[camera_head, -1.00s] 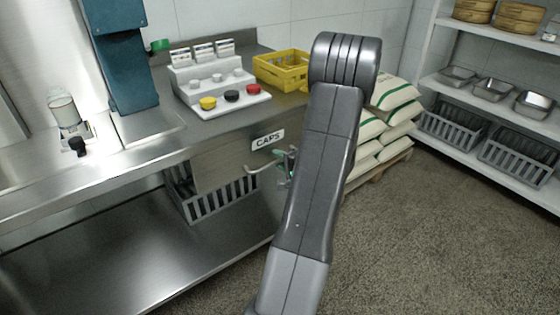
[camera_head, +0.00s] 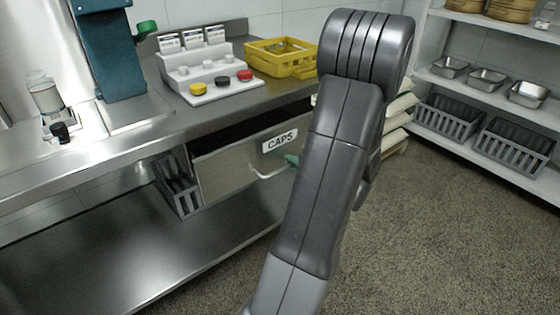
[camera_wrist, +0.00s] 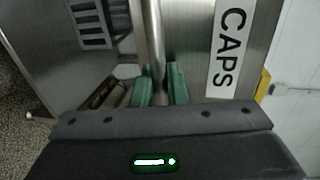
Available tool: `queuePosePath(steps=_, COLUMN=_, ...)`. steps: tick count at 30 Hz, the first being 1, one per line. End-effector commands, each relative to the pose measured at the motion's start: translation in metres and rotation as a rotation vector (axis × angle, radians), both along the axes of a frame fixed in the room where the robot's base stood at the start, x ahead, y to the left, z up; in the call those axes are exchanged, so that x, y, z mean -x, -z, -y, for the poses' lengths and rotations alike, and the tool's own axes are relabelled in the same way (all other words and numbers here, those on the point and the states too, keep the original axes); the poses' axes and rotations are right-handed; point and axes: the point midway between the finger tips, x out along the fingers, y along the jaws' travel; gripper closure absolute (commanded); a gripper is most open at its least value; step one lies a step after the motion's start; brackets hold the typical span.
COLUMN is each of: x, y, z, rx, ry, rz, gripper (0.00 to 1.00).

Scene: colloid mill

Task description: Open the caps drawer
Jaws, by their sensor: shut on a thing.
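The caps drawer (camera_head: 225,168) is a steel drawer under the counter with a white CAPS label (camera_head: 280,140). It stands partly open, with a dark gap between its front's top edge and the counter. Its bar handle (camera_head: 268,174) runs below the label. In the wrist view the handle (camera_wrist: 155,40) runs down between the green fingers of my gripper (camera_wrist: 160,88), which is shut on it. The label (camera_wrist: 229,48) shows to the right there. In the head view my arm hides most of the gripper and the right end of the drawer.
On the steel counter stand a white stepped rack (camera_head: 205,75) with yellow, black and red caps, and a yellow crate (camera_head: 280,57). A grey slotted basket (camera_head: 176,188) sits below. Shelves with trays (camera_head: 487,79) stand at right. The floor (camera_head: 430,225) there is clear.

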Motion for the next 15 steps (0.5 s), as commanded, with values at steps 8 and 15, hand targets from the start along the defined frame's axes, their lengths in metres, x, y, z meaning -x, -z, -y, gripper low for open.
queuePosePath(steps=8, x=0.062, y=0.004, z=0.047, rx=0.001, ry=0.007, rz=-0.001, gripper=1.0)
queuePosePath(steps=15, x=0.103, y=0.003, z=0.075, rx=0.001, ry=0.004, rz=-0.002, gripper=1.0)
